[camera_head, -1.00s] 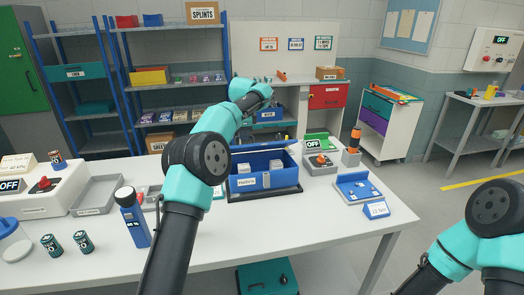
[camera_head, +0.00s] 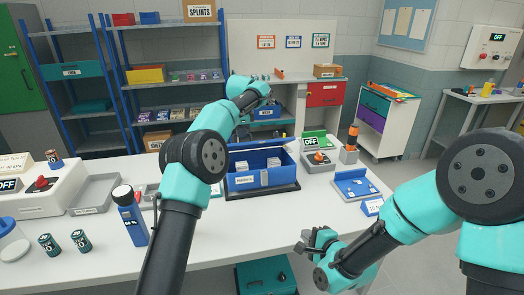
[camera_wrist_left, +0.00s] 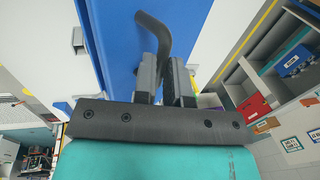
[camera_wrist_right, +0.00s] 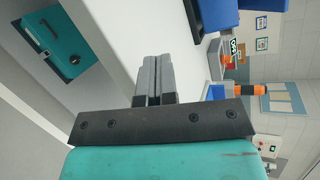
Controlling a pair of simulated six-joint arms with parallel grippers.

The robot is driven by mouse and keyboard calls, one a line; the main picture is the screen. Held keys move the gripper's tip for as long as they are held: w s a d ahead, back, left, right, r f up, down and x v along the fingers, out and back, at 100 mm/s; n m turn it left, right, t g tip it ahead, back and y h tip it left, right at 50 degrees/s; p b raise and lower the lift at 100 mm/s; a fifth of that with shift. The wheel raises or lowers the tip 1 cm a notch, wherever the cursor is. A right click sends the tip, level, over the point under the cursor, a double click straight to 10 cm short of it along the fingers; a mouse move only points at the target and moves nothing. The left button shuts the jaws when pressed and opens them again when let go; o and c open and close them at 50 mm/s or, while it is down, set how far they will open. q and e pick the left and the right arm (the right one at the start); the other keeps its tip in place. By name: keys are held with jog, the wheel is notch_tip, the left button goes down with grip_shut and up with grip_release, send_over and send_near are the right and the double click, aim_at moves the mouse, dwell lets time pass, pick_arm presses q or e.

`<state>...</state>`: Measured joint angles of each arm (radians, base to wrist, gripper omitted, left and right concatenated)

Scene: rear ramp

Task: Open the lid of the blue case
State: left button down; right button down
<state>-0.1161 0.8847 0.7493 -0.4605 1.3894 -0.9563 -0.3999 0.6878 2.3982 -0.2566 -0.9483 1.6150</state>
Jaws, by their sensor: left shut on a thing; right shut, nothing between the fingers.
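The blue case (camera_head: 262,176) stands on the table on a dark base, with white boxes visible inside it. Its lid (camera_head: 262,144) is raised at the back, seen nearly edge-on in the head view. In the left wrist view a broad blue panel, which looks like the lid (camera_wrist_left: 115,40), fills the top. A dark bent handle (camera_wrist_left: 152,32) runs from it between the fingers of my left gripper (camera_wrist_left: 167,68), which is shut on it. In the head view my left arm hides these fingers. My right gripper (camera_head: 308,245) is shut and empty near the table's front edge, clear of the case; its fingers (camera_wrist_right: 153,72) touch.
A control box (camera_head: 318,160) and a blue tray (camera_head: 356,186) stand right of the case. A teal box (camera_head: 265,276) is below the table. The front middle of the tabletop is clear.

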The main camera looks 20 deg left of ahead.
pick_arm(q)
jog(key=shift+a+f, duration=0.1)
jog(key=shift+f, duration=0.05)
pick_arm(e)
jog(key=a+r, duration=0.1)
jog(key=w+a+r+m, duration=0.1)
jog(key=a+r+m+t+y, duration=0.1)
jog(key=shift+w+a+r, duration=0.25)
jog(key=shift+a+r, duration=0.05)
jog(key=shift+a, duration=0.1)
jog(key=w+a+r+m+t+h, duration=0.1)
jog(key=w+a+r+m+t, duration=0.2)
jog(key=m, duration=0.5)
jog(key=w+a+r+m+t+h, duration=0.1)
jog(key=w+a+r+m+t, duration=0.2)
jog(key=w+a+m, duration=0.3)
jog(key=shift+a+r+m+t, duration=0.25)
jog(key=shift+a+m+t, duration=0.15)
jog(key=shift+a+m, duration=0.5)
jog(key=r+x, duration=0.3)
jog(key=x, duration=0.9)
